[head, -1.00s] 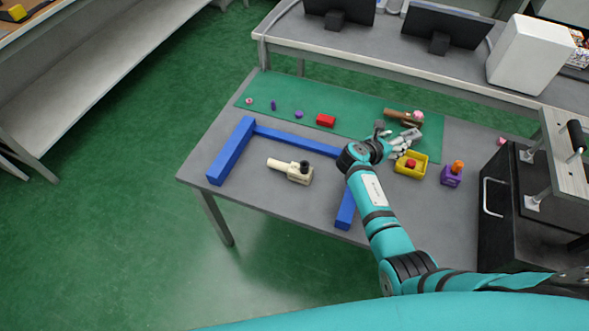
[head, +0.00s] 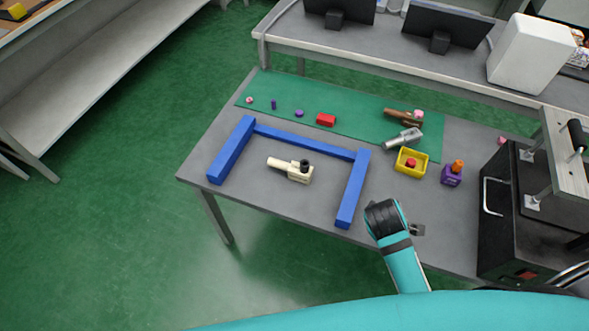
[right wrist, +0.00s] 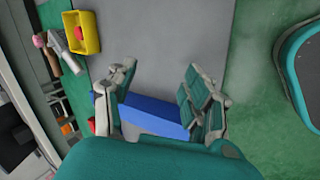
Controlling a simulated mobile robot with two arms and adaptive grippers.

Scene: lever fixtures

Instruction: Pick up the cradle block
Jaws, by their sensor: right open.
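No part is plainly marked as the cradle block; I cannot tell which it is. Candidates are a cream block (head: 300,174) with a handle and black knob, lying inside a blue three-sided frame (head: 353,190), a red block (head: 326,120) on the green mat, and a purple block (head: 451,177) with an orange top. My right gripper (right wrist: 158,88) is open and empty in the right wrist view, over the table's near part, with a blue bar (right wrist: 150,116) beyond its fingers. In the head view my wrist mostly hides it. My left gripper is not in view.
A yellow tray (head: 425,163) holds a red piece. A grey metal cylinder (head: 403,139) and a brown handled part (head: 400,117) lie on the green mat (head: 360,123). A black machine (head: 510,210) stands at the table's right.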

